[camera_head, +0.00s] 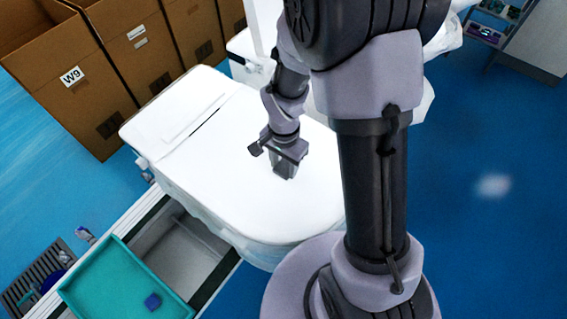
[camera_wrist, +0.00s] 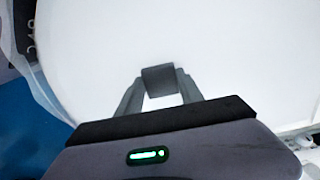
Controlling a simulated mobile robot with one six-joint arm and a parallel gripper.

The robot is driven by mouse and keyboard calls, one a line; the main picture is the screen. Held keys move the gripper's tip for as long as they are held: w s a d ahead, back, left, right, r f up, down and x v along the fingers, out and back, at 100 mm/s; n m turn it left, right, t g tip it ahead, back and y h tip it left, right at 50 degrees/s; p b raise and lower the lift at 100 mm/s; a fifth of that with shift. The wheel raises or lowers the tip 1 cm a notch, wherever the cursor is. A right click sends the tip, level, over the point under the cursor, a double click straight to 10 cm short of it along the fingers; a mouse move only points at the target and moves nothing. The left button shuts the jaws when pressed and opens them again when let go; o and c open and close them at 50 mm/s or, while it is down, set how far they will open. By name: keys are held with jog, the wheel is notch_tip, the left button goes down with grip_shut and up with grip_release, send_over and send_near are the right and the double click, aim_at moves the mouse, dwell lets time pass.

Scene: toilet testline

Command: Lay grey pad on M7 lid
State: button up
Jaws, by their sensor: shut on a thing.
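The grey pad (camera_wrist: 158,79) is a small dark grey block between the two fingertips of my gripper (camera_wrist: 160,92) in the wrist view. My gripper is shut on it. In the head view my gripper (camera_head: 284,165) points down over the white toilet lid (camera_head: 225,190), right of its middle. The lid also fills most of the wrist view (camera_wrist: 230,50). I cannot tell whether the pad touches the lid or hangs just above it. No M7 label is readable; dark characters at the wrist view's left edge are blurred.
Cardboard boxes (camera_head: 75,80), one marked W9, stand behind the toilet at the left. A teal tray (camera_head: 105,285) with a small blue block (camera_head: 153,301) lies at the front left. A shelf (camera_head: 500,30) stands at the far right. The lid's visible top is clear.

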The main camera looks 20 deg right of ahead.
aim_at(283, 172)
jog(key=shift+f, duration=0.1)
jog(key=o, duration=1.3)
notch_tip(283, 172, up, 16)
jog(key=t+p, duration=0.1)
jog(key=p, duration=0.2)
jog(key=s+a+r+n+t+y, duration=0.1)
jog(key=s+a+r+n+t, duration=0.15)
jog(key=s+r, duration=0.4)
jog(key=s+a+r+n+t+y, duration=0.1)
jog(key=s+r+n+t, duration=0.1)
jog(key=s+r+n, duration=0.35)
notch_tip(283, 172, down, 20)
jog(key=m+b, duration=0.1)
jog(key=b, duration=1.9)
jog(key=shift+s+r+m, duration=0.15)
jog(key=shift+s+m, duration=0.15)
jog(key=shift+s, duration=0.05)
